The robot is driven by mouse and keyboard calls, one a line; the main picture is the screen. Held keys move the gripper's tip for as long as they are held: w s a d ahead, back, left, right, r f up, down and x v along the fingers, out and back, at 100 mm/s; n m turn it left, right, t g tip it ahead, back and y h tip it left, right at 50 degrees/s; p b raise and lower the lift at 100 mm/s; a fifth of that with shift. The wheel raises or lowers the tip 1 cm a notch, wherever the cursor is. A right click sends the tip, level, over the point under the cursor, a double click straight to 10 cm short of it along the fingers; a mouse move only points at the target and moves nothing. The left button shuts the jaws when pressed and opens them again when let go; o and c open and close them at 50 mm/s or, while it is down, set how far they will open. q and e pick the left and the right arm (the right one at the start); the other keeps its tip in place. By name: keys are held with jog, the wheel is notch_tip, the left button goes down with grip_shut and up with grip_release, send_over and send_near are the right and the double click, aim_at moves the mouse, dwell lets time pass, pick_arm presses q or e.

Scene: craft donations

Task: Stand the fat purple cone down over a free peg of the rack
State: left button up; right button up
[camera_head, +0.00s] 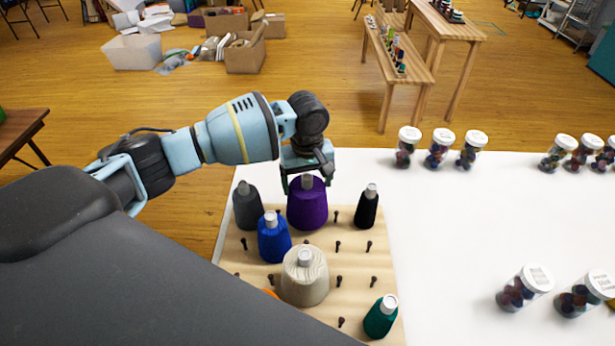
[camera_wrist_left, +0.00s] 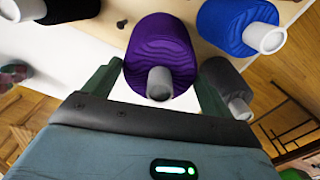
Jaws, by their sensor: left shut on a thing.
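The fat purple cone (camera_head: 307,205) is upright over the back middle of the wooden peg rack (camera_head: 330,262). My left gripper (camera_head: 306,178) is above it and shut on its top part. In the left wrist view the purple cone (camera_wrist_left: 165,48) sits between the two fingers of the gripper (camera_wrist_left: 158,76), with its grey tip toward the camera. Its underside is hidden, so I cannot tell whether it touches the rack or surrounds a peg. Bare dark pegs show at the right and front, such as a free peg (camera_head: 338,247). My right gripper is not in view.
On the rack stand a dark grey cone (camera_head: 247,208), a blue cone (camera_head: 273,240), a black cone (camera_head: 367,208), a cream cone (camera_head: 304,277) and a teal cone (camera_head: 381,318). Several lidded jars (camera_head: 440,150) stand on the white table (camera_head: 445,240). The table's middle is clear.

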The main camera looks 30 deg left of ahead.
pick_arm(q)
jog(key=shift+f, duration=1.1)
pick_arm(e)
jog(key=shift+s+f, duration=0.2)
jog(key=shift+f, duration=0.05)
pick_arm(q)
jog(key=shift+f, duration=0.2)
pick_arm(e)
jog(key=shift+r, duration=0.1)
pick_arm(q)
jog(key=o, duration=1.5)
jog(key=shift+f, duration=0.1)
notch_tip(320, 180, up, 8)
jog(key=shift+f+p, duration=0.25)
jog(key=shift+p, duration=0.15)
jog(key=shift+r, duration=0.25)
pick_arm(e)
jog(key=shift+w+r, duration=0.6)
pick_arm(q)
jog(key=shift+s+d+f, duration=0.1)
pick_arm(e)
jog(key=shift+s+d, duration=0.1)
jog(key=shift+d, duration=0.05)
